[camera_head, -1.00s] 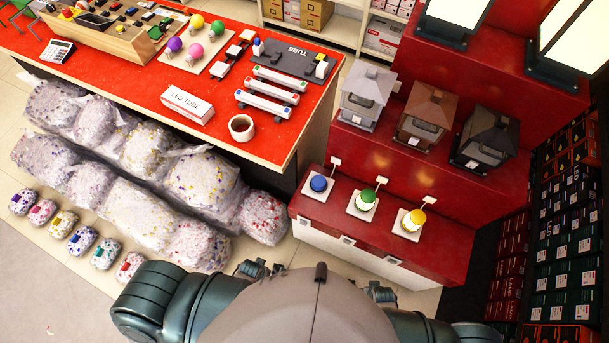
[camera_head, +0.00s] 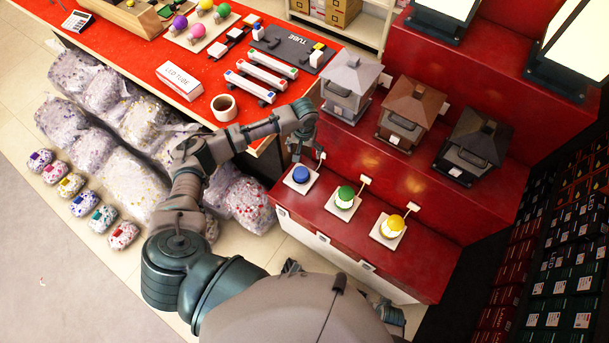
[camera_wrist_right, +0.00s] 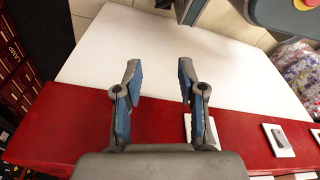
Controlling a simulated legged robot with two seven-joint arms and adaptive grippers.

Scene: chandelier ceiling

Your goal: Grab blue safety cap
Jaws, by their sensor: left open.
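The blue safety cap (camera_head: 301,173) sits on a small white square plate at the left end of the low red display step (camera_head: 335,222). My left gripper (camera_head: 302,149) is open just above and behind the cap, its fingers pointing down. I cannot tell whether the fingers touch it. My right gripper (camera_wrist_right: 158,78) is open and empty in the right wrist view, over the display's white front face. The cap cannot be made out in that view.
A green cap (camera_head: 345,195) and a yellow cap (camera_head: 393,224) stand to the right on similar plates. Lanterns (camera_head: 350,85) line the step behind. A tape roll (camera_head: 224,107) and LED tubes (camera_head: 262,77) lie on the red table at left.

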